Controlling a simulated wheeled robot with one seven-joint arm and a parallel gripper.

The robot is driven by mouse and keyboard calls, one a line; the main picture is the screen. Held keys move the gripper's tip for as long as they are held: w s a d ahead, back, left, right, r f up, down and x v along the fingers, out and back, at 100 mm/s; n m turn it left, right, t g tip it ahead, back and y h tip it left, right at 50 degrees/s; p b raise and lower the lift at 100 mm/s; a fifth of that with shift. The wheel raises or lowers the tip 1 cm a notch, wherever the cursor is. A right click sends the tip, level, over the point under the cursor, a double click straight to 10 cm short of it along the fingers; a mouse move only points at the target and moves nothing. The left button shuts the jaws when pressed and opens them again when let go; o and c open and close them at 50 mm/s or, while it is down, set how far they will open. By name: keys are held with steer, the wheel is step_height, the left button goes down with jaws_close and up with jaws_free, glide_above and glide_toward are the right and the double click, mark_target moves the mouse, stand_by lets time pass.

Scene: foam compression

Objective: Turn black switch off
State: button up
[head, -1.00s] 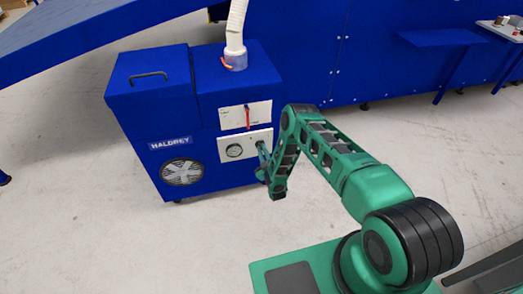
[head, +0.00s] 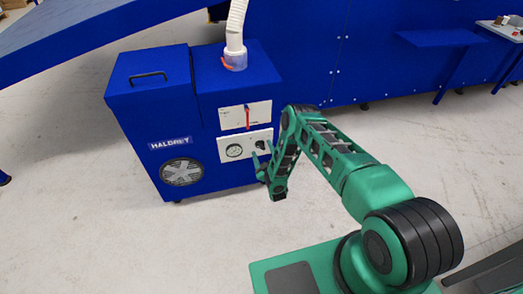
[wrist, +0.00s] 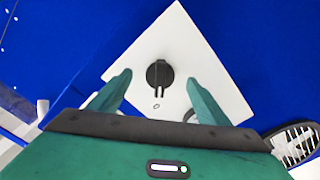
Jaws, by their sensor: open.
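The black switch (wrist: 159,74) is a round knob on a white panel (wrist: 180,40) on the front of the blue machine. In the wrist view it lies between and beyond my two green fingers, with no contact visible. In the head view the switch (head: 260,145) shows as a small dark spot on the panel's right half, beside my gripper. My gripper (wrist: 157,92) is open and empty, facing the panel. It also shows in the head view (head: 262,157), close in front of the panel.
The blue machine (head: 190,110) also carries a round gauge (head: 234,150), a red lever (head: 247,117) on an upper panel, and a fan grille (head: 182,172). A white hose (head: 237,25) rises from its top. The grey floor (head: 80,230) is clear at the left.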

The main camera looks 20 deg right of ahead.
steer(key=s, duration=0.6)
steer(key=shift+s, duration=0.3)
stand_by(0.6)
